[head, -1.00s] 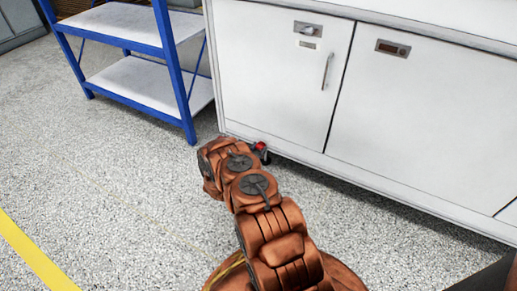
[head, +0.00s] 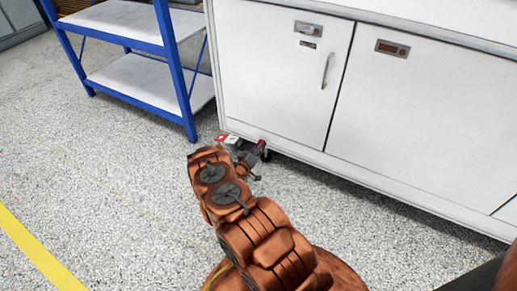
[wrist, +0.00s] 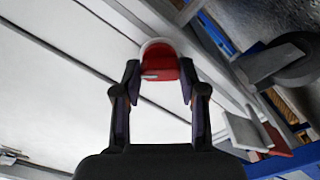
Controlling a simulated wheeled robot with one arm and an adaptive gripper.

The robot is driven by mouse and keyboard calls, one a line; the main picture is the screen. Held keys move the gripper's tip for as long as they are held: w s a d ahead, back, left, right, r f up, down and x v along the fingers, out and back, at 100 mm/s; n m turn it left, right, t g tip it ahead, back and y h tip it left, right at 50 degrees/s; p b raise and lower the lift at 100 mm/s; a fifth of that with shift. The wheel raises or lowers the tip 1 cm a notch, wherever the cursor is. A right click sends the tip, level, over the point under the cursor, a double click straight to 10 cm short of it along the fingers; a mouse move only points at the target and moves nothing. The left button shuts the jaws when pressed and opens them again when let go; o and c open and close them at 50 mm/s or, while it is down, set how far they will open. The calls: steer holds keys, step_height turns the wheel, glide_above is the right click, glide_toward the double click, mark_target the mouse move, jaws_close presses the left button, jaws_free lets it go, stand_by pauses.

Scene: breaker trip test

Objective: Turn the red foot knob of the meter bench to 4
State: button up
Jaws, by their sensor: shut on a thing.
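The red foot knob (wrist: 160,66) shows in the wrist view, a red round piece with a pale rim and a short white mark on its face. It sits low at the bench's edge. My gripper (wrist: 160,76) has one fingertip on each side of it and is shut on it. In the head view my gripper (head: 250,158) is low at the left front corner of the white meter bench (head: 272,75), partly hidden by my wrist. No numbers can be read around the knob.
A red and white piece (head: 227,138) is beside the gripper near the bench corner; it also shows in the wrist view (wrist: 262,137). A blue shelf rack (head: 177,75) stands left of the bench. The floor (head: 110,190) to the left is clear.

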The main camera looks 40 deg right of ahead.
steer(key=shift+w+a+f+n+b, duration=0.1)
steer(key=shift+n+b, duration=0.15)
steer(key=shift+n, duration=1.85)
steer(key=shift+f+n+b, duration=0.1)
steer(key=shift+n+b, duration=0.15)
steer(key=shift+n, duration=1.85)
steer(key=o, duration=1.1)
steer(key=shift+r, duration=0.1)
steer(key=shift+o, duration=0.2)
steer(key=v, duration=1.2)
